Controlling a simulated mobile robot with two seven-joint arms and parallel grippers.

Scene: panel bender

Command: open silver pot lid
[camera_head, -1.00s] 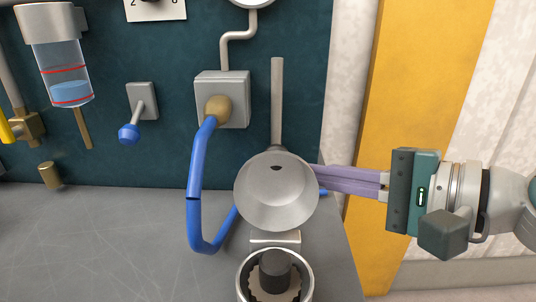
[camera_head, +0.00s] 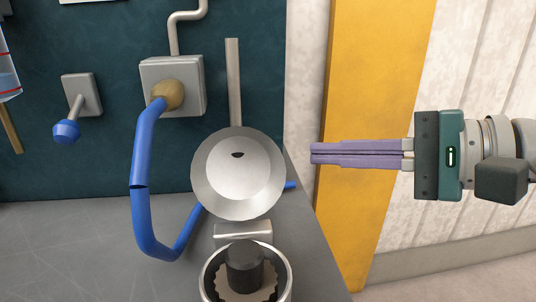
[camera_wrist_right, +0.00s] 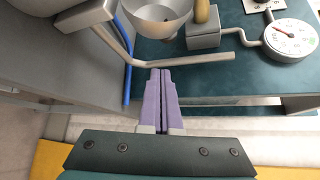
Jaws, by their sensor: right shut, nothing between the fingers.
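The silver lid (camera_head: 238,172) stands raised and tilted back, its hollow inside facing the head camera. The silver pot (camera_head: 206,284) is open below it, with a dark cylinder and a toothed disc inside. My right gripper (camera_head: 314,154) is shut and empty, to the right of the lid and apart from it. In the right wrist view, the shut purple fingers (camera_wrist_right: 160,72) point toward the lid (camera_wrist_right: 158,18), with a gap between them. My left gripper is not in view.
A blue hose (camera_head: 145,195) loops left of the lid from a grey wall box (camera_head: 190,97). A grey rod (camera_head: 233,82) rises behind the lid. A blue-knobbed lever (camera_head: 67,130) is on the teal panel. A gauge (camera_wrist_right: 290,38) shows in the right wrist view.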

